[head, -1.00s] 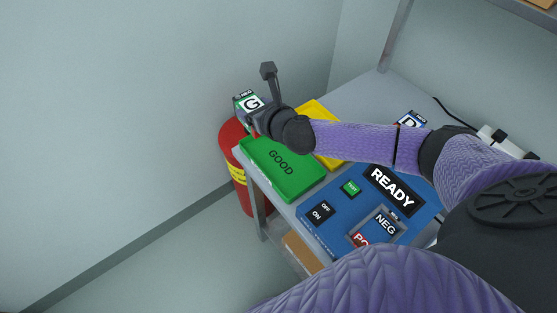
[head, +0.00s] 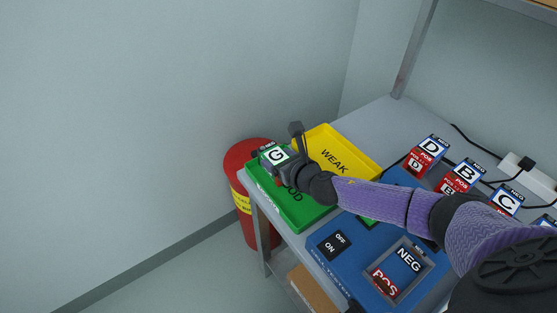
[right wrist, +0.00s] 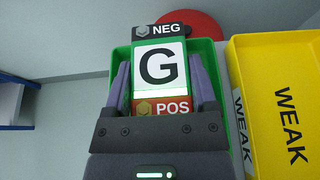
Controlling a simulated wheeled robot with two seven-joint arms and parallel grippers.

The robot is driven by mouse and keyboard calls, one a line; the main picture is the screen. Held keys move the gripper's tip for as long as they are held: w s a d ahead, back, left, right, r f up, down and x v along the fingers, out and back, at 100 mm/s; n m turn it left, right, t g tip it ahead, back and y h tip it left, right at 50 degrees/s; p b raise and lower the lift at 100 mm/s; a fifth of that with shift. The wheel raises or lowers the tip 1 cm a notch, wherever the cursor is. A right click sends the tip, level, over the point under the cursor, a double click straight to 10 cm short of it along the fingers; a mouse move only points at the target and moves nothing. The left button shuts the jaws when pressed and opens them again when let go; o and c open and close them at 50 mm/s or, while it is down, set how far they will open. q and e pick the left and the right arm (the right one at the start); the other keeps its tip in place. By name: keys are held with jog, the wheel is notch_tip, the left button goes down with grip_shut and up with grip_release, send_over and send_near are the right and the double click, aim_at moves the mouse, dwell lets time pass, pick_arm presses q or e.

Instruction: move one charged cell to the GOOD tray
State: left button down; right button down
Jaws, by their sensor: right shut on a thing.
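A cell marked G (head: 276,156), with NEG and POS ends, is held in my right gripper (head: 284,160). In the right wrist view the cell (right wrist: 159,68) sits between the two fingers of the gripper (right wrist: 160,88), which is shut on it. The cell is over the green GOOD tray (head: 306,217); I cannot tell whether it touches the tray. The tray's rim also shows around the cell in the right wrist view (right wrist: 120,57). My left gripper is not in view.
The yellow WEAK tray (head: 362,166) lies beside the green tray. Cells D (head: 430,148), B (head: 466,174) and C (head: 508,199) stand at the right. A blue panel (head: 345,262) has an ON/OFF switch and a slot marked NEG and POS. A red extinguisher (head: 240,160) stands beside the table.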

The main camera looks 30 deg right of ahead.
jog(key=shift+c, duration=1.7)
grip_release()
jog(key=shift+f, duration=0.15)
jog(key=o, duration=0.3)
jog(key=shift+o, duration=0.2)
jog(key=shift+s+r, duration=0.1)
jog(key=shift+r, duration=0.25)
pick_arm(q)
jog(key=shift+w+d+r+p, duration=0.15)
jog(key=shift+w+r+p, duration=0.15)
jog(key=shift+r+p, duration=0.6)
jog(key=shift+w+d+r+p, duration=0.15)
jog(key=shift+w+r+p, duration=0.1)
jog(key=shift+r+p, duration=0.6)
pick_arm(e)
jog(key=v, duration=1.1)
jog(key=shift+s, duration=0.4)
